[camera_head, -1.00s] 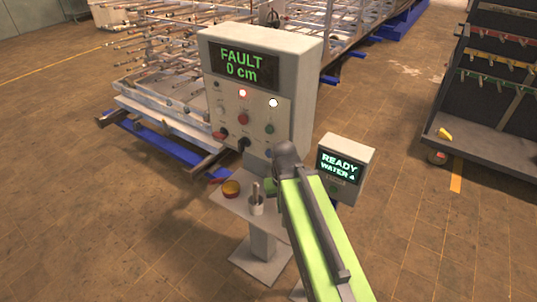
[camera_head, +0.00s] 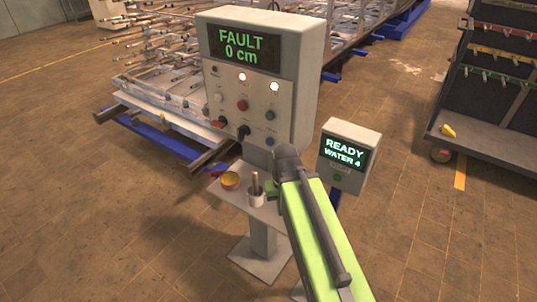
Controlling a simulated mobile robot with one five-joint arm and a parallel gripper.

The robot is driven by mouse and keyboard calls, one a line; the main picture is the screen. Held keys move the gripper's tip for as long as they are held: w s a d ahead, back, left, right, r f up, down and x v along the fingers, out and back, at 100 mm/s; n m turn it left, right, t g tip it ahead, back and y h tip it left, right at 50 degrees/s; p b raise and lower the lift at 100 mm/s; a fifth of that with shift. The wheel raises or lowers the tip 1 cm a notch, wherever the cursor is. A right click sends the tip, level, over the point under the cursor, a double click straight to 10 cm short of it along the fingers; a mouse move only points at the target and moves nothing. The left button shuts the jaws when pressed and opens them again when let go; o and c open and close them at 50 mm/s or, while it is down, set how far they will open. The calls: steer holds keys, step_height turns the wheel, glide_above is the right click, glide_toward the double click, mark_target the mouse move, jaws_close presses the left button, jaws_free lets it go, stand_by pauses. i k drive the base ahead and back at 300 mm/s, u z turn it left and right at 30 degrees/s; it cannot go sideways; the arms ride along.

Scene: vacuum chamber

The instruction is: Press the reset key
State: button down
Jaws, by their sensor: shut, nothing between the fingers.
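The grey control box (camera_head: 262,62) stands at upper centre with a green "FAULT 0 cm" display (camera_head: 246,47). Its front has a red button (camera_head: 242,105), a green button (camera_head: 270,114), a blue button (camera_head: 269,141), a pale button (camera_head: 219,97) and a black knob (camera_head: 243,131). Their labels are too small to read, so I cannot tell which is the reset key. My gripper (camera_head: 286,152) is at the far end of my green arm, just right of and below the blue button in the picture. It is shut and empty; its fingertips are hard to make out. I cannot tell whether it touches the box.
A smaller box (camera_head: 345,152) reading "READY WATER 4" stands close right of my arm. A dark rack (camera_head: 495,95) stands right. Floor at lower left is clear.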

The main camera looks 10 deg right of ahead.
mark_target(270, 141)
steer(key=u, duration=0.45)
steer(key=k, duration=1.35)
steer(key=u, duration=1.1)
steer(key=i, duration=1.35)
steer(key=z, duration=0.05)
